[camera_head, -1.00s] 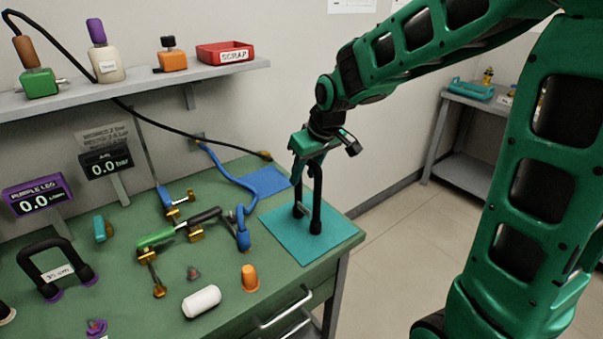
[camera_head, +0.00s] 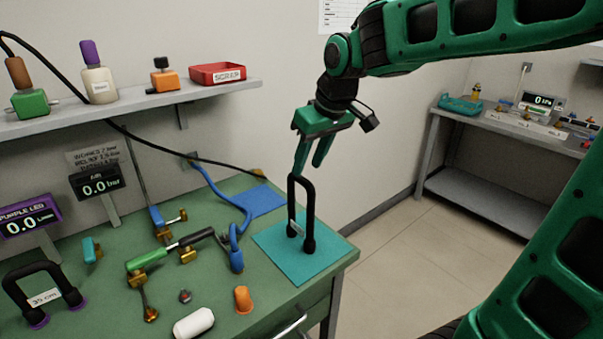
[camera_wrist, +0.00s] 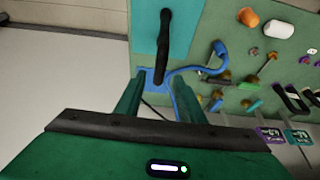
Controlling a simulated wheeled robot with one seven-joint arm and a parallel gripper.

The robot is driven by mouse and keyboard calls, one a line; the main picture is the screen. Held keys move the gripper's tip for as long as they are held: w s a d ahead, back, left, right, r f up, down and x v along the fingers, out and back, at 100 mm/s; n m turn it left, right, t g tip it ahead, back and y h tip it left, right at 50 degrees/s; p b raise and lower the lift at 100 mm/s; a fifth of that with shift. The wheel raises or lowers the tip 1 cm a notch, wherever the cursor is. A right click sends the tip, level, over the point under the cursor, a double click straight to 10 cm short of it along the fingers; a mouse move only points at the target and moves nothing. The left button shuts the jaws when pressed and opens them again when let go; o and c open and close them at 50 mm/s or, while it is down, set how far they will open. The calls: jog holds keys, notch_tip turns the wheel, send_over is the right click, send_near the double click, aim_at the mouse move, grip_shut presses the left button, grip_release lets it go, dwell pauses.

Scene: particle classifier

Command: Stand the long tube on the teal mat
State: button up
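A black U-shaped tube (camera_head: 309,215) stands upright on the teal mat (camera_head: 277,247), its two ends down and its bend on top. A pale label shows edge-on along it, too narrow to read. In the wrist view the tube (camera_wrist: 164,35) is seen from above over the teal mat (camera_wrist: 144,42). My gripper (camera_head: 309,172) is just above the bend, fingers apart and empty. In the wrist view its fingers (camera_wrist: 160,82) are spread, with free space between them. A second black U-shaped tube (camera_head: 17,291), labelled 35 cm, with purple ends, stands at the left of the bench.
A blue mat (camera_head: 262,201) lies behind the teal one. A blue hose (camera_head: 236,255), a green-handled valve (camera_head: 150,257), an orange piece (camera_head: 243,299) and a white cylinder (camera_head: 193,323) lie left of it. A shelf with a red scrap tray (camera_head: 218,75) is above.

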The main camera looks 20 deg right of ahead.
jog(key=shift+s+d+r, duration=0.1)
jog(key=shift+s+r, duration=0.05)
jog(key=shift+r, duration=0.2)
jog(key=s+d+f+m+g, duration=0.1)
jog(key=s+d+f+m, duration=0.2)
jog(key=s, duration=0.6)
jog(key=s+d+f+m+g, duration=0.2)
jog(key=s+d+f+m, duration=0.1)
jog(key=s+d, duration=0.5)
jog(key=s+d+f+m+g+h, duration=0.1)
jog(key=s+d+f+m, duration=0.3)
jog(key=s, duration=0.6)
jog(key=shift+s+d+f, duration=0.35)
jog(key=shift+d+f, duration=0.3)
